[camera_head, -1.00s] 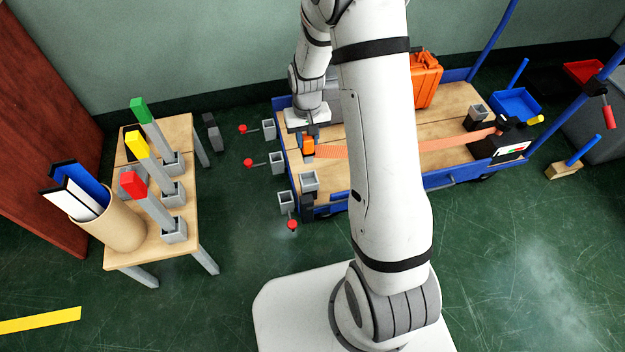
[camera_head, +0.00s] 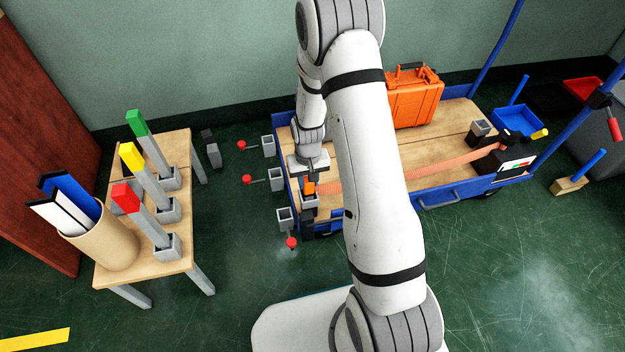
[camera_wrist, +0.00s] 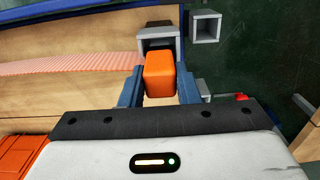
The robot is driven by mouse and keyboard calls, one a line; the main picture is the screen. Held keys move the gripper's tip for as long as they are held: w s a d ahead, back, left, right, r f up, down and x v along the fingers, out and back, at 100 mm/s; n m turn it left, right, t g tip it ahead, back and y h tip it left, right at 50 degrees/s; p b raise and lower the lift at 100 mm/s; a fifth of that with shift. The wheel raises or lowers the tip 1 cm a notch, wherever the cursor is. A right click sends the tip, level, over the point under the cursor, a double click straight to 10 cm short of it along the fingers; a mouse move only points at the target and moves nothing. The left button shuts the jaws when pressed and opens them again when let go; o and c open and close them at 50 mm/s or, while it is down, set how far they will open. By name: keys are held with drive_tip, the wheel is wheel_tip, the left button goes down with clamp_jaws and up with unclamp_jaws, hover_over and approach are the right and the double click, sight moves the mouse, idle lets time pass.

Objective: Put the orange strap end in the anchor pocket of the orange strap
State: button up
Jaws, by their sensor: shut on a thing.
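The orange strap end (camera_head: 309,187) is a small orange block held between the fingers of my gripper (camera_head: 310,184). In the wrist view, the strap end (camera_wrist: 160,76) sits between both blue-grey fingers. The grey anchor pocket (camera_head: 311,201) is at the cart's left end, directly below the strap end in the head view. The wrist view shows the pocket's rim (camera_wrist: 160,31) just beyond the block, partly hidden by it. I cannot tell whether the block touches the rim. The pale orange strap (camera_head: 420,170) runs right across the cart to a dark box (camera_head: 508,163).
The cart deck (camera_head: 440,125) carries an orange case (camera_head: 414,98) and another grey socket (camera_head: 480,130). Grey sockets with red knobs (camera_head: 247,179) line its left side. A wooden table (camera_head: 120,255) with coloured-tipped posts stands left, with floor between.

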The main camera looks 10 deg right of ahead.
drive_tip(key=o, duration=1.1)
drive_tip(key=shift+f, duration=0.1)
drive_tip(key=s+r+p, duration=0.2)
drive_tip(key=s+r, duration=0.2)
drive_tip(key=r, duration=0.9)
drive_tip(key=s+r+p, duration=0.2)
drive_tip(key=s+r, duration=0.2)
drive_tip(key=r, duration=0.9)
drive_tip(key=shift+t, duration=0.6)
drive_tip(key=s+r, duration=0.2)
drive_tip(key=s, duration=0.2)
drive_tip(key=s+r, duration=0.2)
drive_tip(key=s, duration=0.2)
drive_tip(key=s+d+r, duration=0.1)
drive_tip(key=s+r, duration=0.1)
drive_tip(key=s, duration=0.3)
drive_tip(key=shift+d+r, duration=0.1)
drive_tip(key=shift+r, duration=0.25)
